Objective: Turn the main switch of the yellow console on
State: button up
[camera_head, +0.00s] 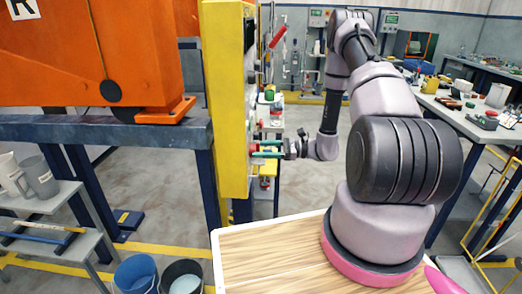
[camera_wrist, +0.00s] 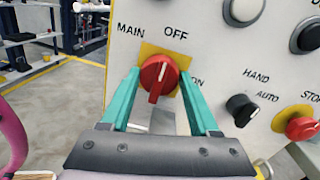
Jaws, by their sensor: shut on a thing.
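The yellow console (camera_head: 228,100) stands upright left of my arm in the head view; its pale front panel (camera_wrist: 215,50) fills much of the wrist view. The main switch (camera_wrist: 155,88) is a red rotary knob on a yellow plate, labelled MAIN, with OFF above and ON to the right. Its white mark points up, slightly right, toward OFF. My gripper (camera_wrist: 160,73) has one teal finger on each side of the knob and is shut on it. In the head view my gripper (camera_head: 268,149) reaches the panel from the right. The fingers partly hide ON.
A workbench (camera_head: 455,118) stands at the right; an orange machine (camera_head: 60,60) is at the left.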

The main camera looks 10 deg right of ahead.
jog(key=shift+m, duration=0.3)
jog(key=shift+w+d+f+m+t, duration=0.1)
jog(key=shift+m+t, duration=0.2)
jog(key=shift+m, duration=2.75)
jog(key=shift+s+a+f+m+t, duration=0.1)
jog(key=shift+m+t, duration=0.2)
jog(key=shift+m, duration=2.7)
jog(key=shift+w+d+f+m+t, duration=0.1)
jog(key=shift+m+t, duration=0.2)
jog(key=shift+m, duration=2.75)
jog(key=o, duration=1.4)
